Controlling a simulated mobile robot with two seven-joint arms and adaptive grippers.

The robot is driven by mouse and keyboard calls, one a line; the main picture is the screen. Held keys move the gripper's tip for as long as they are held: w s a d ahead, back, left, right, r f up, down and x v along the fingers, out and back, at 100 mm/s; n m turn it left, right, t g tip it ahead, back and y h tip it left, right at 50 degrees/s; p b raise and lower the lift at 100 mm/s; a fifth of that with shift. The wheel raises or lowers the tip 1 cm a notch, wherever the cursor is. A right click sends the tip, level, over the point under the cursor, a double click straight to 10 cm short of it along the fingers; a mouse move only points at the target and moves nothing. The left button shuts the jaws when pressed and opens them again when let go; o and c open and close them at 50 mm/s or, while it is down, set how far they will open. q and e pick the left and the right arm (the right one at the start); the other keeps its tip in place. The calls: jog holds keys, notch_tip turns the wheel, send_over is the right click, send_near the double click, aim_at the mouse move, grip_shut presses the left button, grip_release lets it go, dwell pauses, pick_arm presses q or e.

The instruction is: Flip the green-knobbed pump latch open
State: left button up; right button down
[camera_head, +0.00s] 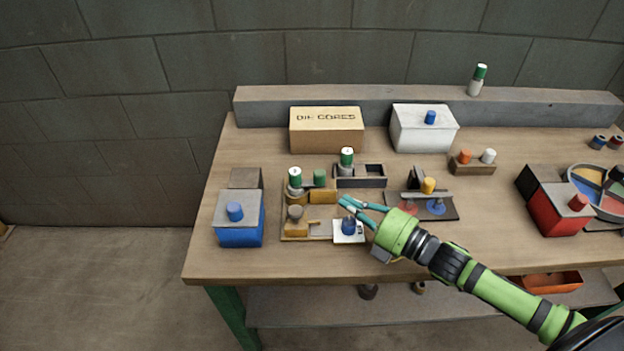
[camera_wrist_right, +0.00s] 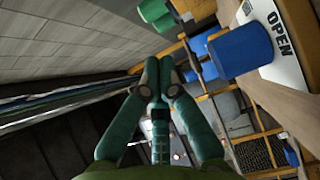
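A latch board (camera_head: 285,222) lies on the table and carries brass blocks. A green knob (camera_head: 319,177) stands behind one brass block (camera_head: 323,196); a white-topped green cylinder (camera_head: 295,179) stands to its left. I cannot tell which belongs to the pump latch. A blue knob (camera_head: 348,226) stands on a white card (camera_head: 347,238), which reads OPEN in the wrist view (camera_wrist_right: 280,28). My right gripper (camera_head: 341,201) is above the board's right side, near the blue knob. In the wrist view its teal fingertips (camera_wrist_right: 158,63) are together with nothing visible between them. My left gripper is out of view.
A blue box (camera_head: 240,225) stands left of the board. Behind are a dark tray (camera_head: 365,181) with a green-topped cylinder (camera_head: 346,157), and a DIE CORES box (camera_head: 326,135). A dark tray (camera_head: 450,210) and a red box (camera_head: 555,211) are to the right.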

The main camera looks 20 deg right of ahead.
aim_at(321, 179)
jog(key=shift+w+a, duration=0.25)
jog(key=shift+w, duration=0.2)
jog(key=p+x, duration=0.1)
jog(key=x, duration=0.6)
jog(key=shift+w+a, duration=0.15)
jog(key=shift+w, duration=0.05)
jog(key=shift+x, duration=0.85)
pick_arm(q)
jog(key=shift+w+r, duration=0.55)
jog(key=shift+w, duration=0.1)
pick_arm(e)
jog(key=shift+s+d, duration=0.25)
jog(key=shift+d, duration=0.5)
jog(key=shift+s+d, duration=0.2)
jog(key=shift+d, duration=0.5)
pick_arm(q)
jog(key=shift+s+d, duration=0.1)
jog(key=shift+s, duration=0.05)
pick_arm(e)
jog(key=shift+d, duration=0.15)
